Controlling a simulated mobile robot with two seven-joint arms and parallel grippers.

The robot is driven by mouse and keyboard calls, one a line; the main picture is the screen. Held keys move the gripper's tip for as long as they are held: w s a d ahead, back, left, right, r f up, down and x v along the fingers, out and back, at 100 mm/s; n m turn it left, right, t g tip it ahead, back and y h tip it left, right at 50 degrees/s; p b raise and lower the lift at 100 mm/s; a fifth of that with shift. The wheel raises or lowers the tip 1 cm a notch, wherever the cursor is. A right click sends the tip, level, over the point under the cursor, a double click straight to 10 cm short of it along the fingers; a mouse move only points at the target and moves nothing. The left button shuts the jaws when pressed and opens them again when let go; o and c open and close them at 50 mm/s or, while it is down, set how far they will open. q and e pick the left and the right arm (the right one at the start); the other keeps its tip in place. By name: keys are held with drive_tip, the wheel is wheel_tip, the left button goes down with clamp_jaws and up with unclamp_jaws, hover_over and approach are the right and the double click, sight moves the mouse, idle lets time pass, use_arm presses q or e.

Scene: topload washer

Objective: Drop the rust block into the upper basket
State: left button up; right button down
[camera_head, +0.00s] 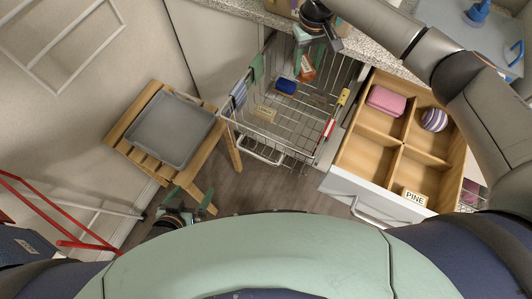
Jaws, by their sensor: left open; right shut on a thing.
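The rust block (307,74) hangs between the green fingers of my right gripper (312,56), which is shut on it. From this view the block appears over the back part of the wire basket (262,149). The height of the block above the basket floor is hard to judge. Which wire tier is the upper one is hard to tell from above. My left gripper (188,197) is open and empty, low at the left below the wooden stand.
Cloth-like pieces (238,94) in green and blue hang on the basket's left rim; yellow and red pieces sit at its right rim. A divided wooden drawer (382,157) stands open to the right, holding a pink block (386,101) and striped ball (434,120). A grey tray (172,128) lies left.

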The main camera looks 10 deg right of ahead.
drive_tip(key=shift+r, duration=0.1)
drive_tip(key=shift+c, duration=1.3)
unclamp_jaws()
wheel_tip(320, 180, up, 12)
drive_tip(key=p, duration=0.1)
drive_tip(key=shift+r, duration=0.25)
